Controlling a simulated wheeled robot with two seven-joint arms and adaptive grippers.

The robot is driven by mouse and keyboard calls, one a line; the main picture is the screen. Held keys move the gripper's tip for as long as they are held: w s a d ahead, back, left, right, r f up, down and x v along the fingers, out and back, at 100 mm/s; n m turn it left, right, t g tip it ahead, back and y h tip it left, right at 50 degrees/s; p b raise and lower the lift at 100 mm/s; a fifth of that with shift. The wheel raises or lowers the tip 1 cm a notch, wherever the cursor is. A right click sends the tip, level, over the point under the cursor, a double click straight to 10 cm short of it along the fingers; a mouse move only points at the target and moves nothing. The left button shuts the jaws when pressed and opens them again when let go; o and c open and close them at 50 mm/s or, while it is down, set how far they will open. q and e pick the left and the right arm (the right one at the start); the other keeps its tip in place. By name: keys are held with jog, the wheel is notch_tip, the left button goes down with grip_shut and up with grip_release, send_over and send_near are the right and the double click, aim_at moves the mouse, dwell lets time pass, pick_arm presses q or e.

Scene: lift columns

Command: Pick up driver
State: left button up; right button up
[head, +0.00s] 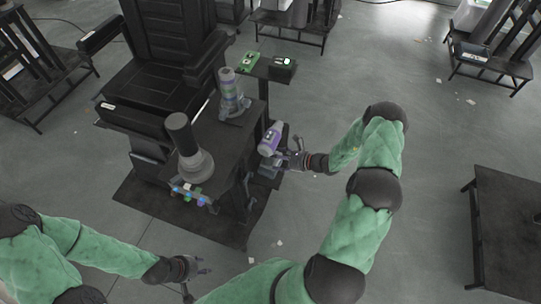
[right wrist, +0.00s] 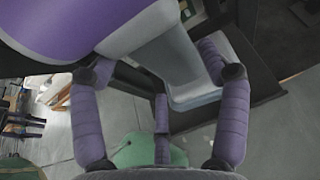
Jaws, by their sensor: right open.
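The driver (head: 270,139) is purple and pale grey. It sits at the right edge of the dark stand beside the chair. My right gripper (head: 288,159) is at its handle end, with the fingers spread. In the right wrist view, the driver's purple body (right wrist: 90,22) fills the upper left. Its grey handle (right wrist: 165,58) runs down between the open fingers of my right gripper (right wrist: 158,62), and I cannot tell whether they touch it. A pale base block (right wrist: 197,95) ends the handle. My left gripper (head: 198,270) is low in the head view, empty, with its fingers apart.
A black chair (head: 165,75) is behind. A dark table (head: 508,230) is at right.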

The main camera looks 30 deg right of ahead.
jog(key=shift+x, duration=1.2)
jog(key=c, duration=1.4)
